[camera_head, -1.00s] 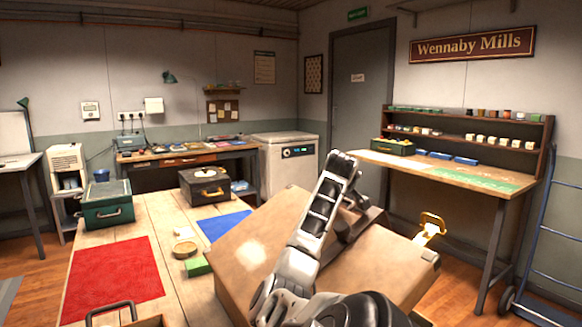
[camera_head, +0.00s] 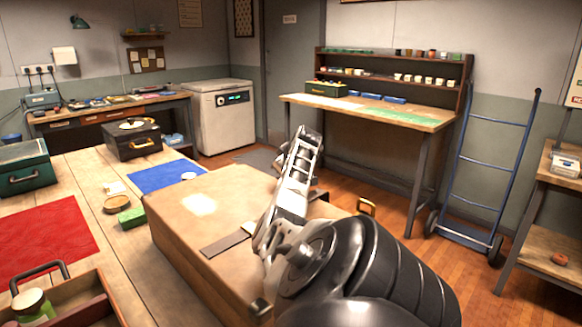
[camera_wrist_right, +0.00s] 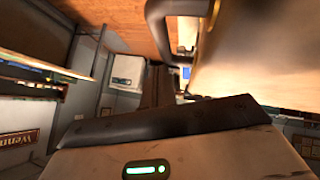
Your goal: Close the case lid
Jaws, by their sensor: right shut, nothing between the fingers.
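The large tan case (camera_head: 200,265) stands on the wooden table. Its broad lid (camera_head: 225,205) shows a dark strap (camera_head: 226,242) and looks roughly flat over the body. The far right edge is hidden behind my right arm, so I cannot tell whether it is fully down. A brass-coloured fitting (camera_head: 367,207) shows beyond the arm. My right gripper (camera_wrist_right: 158,125) is shut and empty. In the wrist view it is close to a pale tan surface and a dark curved handle (camera_wrist_right: 182,35). In the head view my arm hides its fingertips. My left gripper is not in view.
A red mat (camera_head: 50,235), blue mat (camera_head: 160,176), green block (camera_head: 131,217), dark box (camera_head: 133,142) and green case (camera_head: 25,168) lie left of the tan case. An open tray (camera_head: 85,290) is at front left. A hand truck (camera_head: 485,190) stands right.

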